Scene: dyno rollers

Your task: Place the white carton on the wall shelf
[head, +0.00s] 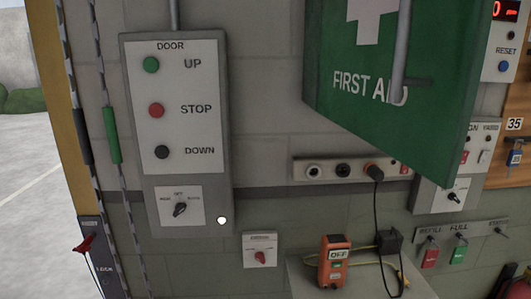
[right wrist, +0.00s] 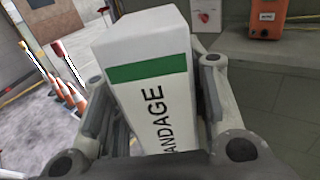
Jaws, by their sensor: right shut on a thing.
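The white carton (right wrist: 150,45) has a green band and black lettering ending in "ANDAGE". In the right wrist view it stands between the fingers of my right gripper (right wrist: 154,72), which is shut on it. The carton's lower end is hidden by the gripper. The carton and my right gripper do not show in the head view. My left gripper is in neither view. A pale ledge (head: 304,272) at the bottom of the head view carries an orange box marked OFF (head: 333,262); I cannot tell whether this ledge is the wall shelf.
A green FIRST AID panel (head: 425,70) juts out at the upper right, with a grey bar in front. A door control panel (head: 219,120) is on the wall at left. A socket strip (head: 327,171) has a plugged-in black cable (head: 379,215). Orange cones (right wrist: 74,98) stand on the floor.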

